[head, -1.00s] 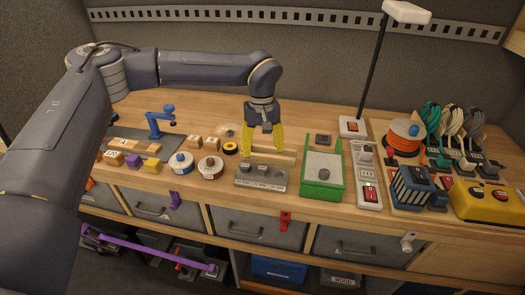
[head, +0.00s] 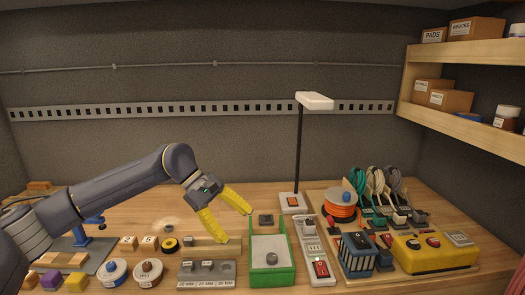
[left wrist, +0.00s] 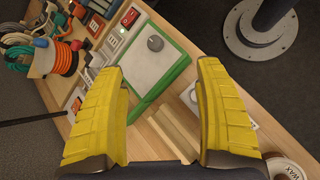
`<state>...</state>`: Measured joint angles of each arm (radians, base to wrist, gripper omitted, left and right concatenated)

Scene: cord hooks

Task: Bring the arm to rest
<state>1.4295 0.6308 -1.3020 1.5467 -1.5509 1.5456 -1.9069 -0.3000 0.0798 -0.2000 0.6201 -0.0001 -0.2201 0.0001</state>
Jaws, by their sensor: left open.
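My left gripper (head: 234,226) has yellow fingers spread apart with nothing between them. It is tilted, its fingers pointing down and to the right in the head view, above the bench near the green-rimmed tray (head: 287,280). In the left wrist view the open fingers (left wrist: 163,68) frame the tray (left wrist: 180,70) and a pale wooden bar (left wrist: 170,132) beyond them. The arm reaches in from the left, low over the bench. My right gripper is not in view.
A tall lamp (head: 299,150) rises behind the tray. An orange cord reel (head: 341,210), hanging cords and a yellow box (head: 434,255) crowd the right.

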